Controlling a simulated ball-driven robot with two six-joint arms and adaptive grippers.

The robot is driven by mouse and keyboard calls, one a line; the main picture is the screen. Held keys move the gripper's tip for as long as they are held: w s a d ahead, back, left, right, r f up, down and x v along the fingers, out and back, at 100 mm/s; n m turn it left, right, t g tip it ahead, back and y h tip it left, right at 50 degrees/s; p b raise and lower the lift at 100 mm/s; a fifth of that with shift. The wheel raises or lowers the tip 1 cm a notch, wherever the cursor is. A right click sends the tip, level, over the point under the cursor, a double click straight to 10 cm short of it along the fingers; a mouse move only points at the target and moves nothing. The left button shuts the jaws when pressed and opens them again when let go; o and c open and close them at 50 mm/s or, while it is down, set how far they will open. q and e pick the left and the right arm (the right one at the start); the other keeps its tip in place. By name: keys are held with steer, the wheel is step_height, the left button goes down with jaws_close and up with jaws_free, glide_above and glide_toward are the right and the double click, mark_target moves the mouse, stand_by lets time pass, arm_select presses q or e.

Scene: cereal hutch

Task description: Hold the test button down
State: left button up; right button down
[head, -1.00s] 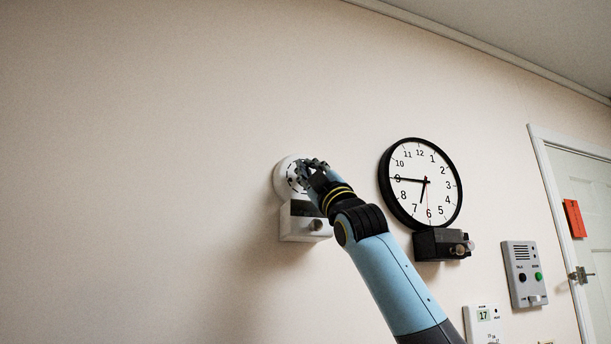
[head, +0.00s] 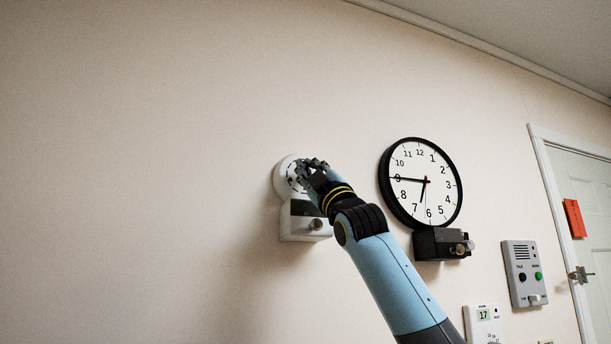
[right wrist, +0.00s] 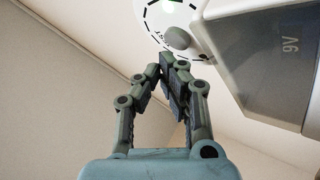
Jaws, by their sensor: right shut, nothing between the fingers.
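A round white detector (head: 284,177) is fixed to the wall left of the clock. My right gripper (head: 303,170) is in front of its face and hides part of it. In the right wrist view the grey round test button (right wrist: 177,38) shows on the detector's white face (right wrist: 157,15), beside the printed word TEST. There my right gripper (right wrist: 168,62) is shut and empty. Its fingertips appear just below the button's edge in the picture; I cannot tell whether they touch it. My left gripper is in neither view.
A white box with a knob (head: 300,222) sits under the detector, and a 9V housing (right wrist: 270,60) is close right of my fingers. The clock (head: 385,200) and a black box (head: 425,244) are to the right. The wall left is bare.

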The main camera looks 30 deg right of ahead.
steer(key=shift+w, duration=0.15)
steer(key=shift+w+d+p, duration=0.1)
steer(key=shift+w+p, duration=0.15)
steer(key=shift+p, duration=0.05)
steer(key=shift+w+d, duration=0.1)
steer(key=shift+w, duration=0.25)
stand_by(0.5)
steer(key=shift+s, duration=0.15)
stand_by(1.1)
steer(key=shift+s+a, duration=0.2)
steer(key=shift+s, duration=0.4)
steer(key=s+b, duration=0.1)
steer(key=s, duration=0.1)
steer(key=s+a, duration=0.1)
steer(key=s, duration=0.2)
steer(key=shift+b, duration=0.35)
